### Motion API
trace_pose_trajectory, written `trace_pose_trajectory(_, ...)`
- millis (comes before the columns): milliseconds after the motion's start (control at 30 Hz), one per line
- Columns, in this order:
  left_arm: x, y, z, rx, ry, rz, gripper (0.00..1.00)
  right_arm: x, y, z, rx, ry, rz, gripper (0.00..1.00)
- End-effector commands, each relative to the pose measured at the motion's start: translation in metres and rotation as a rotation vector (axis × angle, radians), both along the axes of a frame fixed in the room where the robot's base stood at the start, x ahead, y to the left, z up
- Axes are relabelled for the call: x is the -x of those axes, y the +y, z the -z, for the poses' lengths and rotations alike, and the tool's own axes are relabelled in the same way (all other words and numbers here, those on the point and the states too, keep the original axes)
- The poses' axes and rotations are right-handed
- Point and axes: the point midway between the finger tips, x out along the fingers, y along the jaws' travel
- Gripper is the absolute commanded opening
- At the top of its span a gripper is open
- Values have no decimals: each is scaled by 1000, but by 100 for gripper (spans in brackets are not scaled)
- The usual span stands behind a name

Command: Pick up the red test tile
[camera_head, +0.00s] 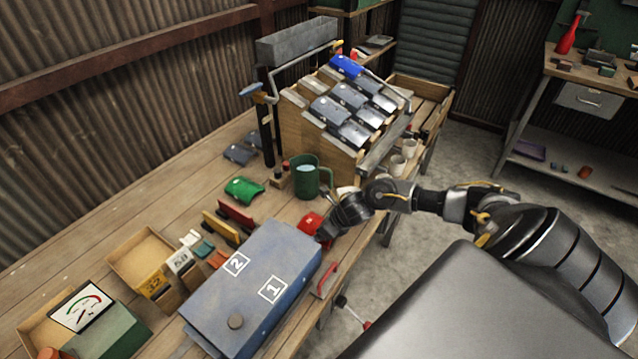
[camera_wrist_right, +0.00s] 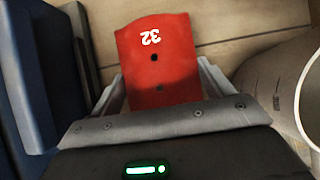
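The red test tile (camera_wrist_right: 157,80), marked "32" with two dark holes, shows in the wrist view between the two fingers of my right gripper (camera_wrist_right: 162,72). The fingers stand along its left and right edges; I cannot tell if they press on it. In the head view the red tile (camera_head: 310,222) lies on the wooden bench beside the blue box, with my right gripper (camera_head: 325,232) at its near right side, partly over it. My left gripper is not in view.
The blue box (camera_head: 285,245) stands close on the left, and a green mug (camera_head: 307,180) is just behind the tile. A green tile (camera_head: 243,189) lies farther left. A rack (camera_head: 290,125) with grey and blue tiles stands behind. The bench's front edge is near my right gripper.

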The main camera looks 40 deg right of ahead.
Motion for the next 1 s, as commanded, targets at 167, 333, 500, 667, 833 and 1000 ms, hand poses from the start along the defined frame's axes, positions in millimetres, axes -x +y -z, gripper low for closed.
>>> trace_pose_trajectory(167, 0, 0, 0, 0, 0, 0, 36, 0, 0, -1, 0, -1, 0, 51)
trace_pose_trajectory(333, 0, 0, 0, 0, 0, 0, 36, -1, 0, -2, -1, -2, 0, 51)
trace_pose_trajectory(500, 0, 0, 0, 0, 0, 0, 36, -1, 0, -11, -1, -3, -1, 51)
trace_pose_trajectory(667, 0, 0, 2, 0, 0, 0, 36, 1, -2, -36, 3, -4, -3, 51)
trace_pose_trajectory(833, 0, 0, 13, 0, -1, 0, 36, 33, -23, -76, 10, -3, -4, 51)
trace_pose_trajectory(1000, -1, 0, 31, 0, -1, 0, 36, 70, -45, -98, 10, 5, -2, 51)
